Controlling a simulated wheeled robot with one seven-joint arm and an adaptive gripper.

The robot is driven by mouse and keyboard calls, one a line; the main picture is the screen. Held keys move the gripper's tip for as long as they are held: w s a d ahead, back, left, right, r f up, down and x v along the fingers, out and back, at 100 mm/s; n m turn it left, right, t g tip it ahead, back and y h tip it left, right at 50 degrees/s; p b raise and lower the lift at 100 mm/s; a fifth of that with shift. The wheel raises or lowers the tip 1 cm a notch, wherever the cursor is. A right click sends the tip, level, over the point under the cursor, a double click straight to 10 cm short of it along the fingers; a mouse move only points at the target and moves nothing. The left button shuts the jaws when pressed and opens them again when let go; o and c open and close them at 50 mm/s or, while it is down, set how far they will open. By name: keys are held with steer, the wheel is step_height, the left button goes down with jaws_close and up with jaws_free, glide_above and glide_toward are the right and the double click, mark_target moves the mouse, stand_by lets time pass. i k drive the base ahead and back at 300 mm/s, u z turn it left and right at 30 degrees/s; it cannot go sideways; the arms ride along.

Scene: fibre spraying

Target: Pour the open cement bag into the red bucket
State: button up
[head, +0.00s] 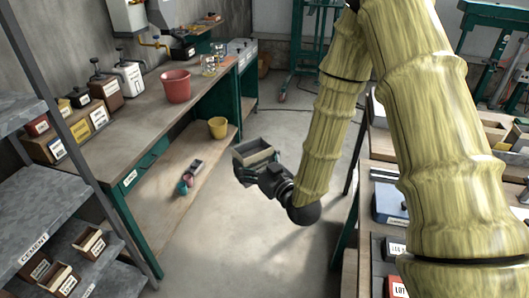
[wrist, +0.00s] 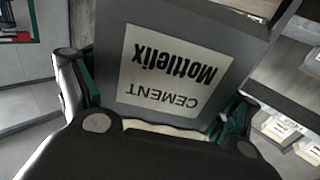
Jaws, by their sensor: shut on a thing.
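My gripper (head: 256,172) is in the middle of the head view, over the floor between the bench and the right-hand table. It is shut on the open cement bag (head: 254,152), a small grey box-like bag with an open top, which looks roughly upright. In the wrist view the cement bag (wrist: 185,65) sits between the fingers (wrist: 165,125), its label "CEMENT Mottelix" upside down. Its contents are hard to make out. The red bucket (head: 175,87) stands on the bench top, up and left of my gripper and apart from it.
The green-legged bench (head: 130,110) holds glass jars (head: 208,65) and several labelled containers. A yellow bucket (head: 217,128) stands on its lower shelf. A grey rack (head: 40,205) with a cement label is at left. The table at right (head: 378,150) carries boxes. Floor between is clear.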

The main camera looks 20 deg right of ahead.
mark_target(176, 84)
steer(key=z, duration=0.1)
steer(key=i, duration=2.2)
steer(key=u, duration=1.2)
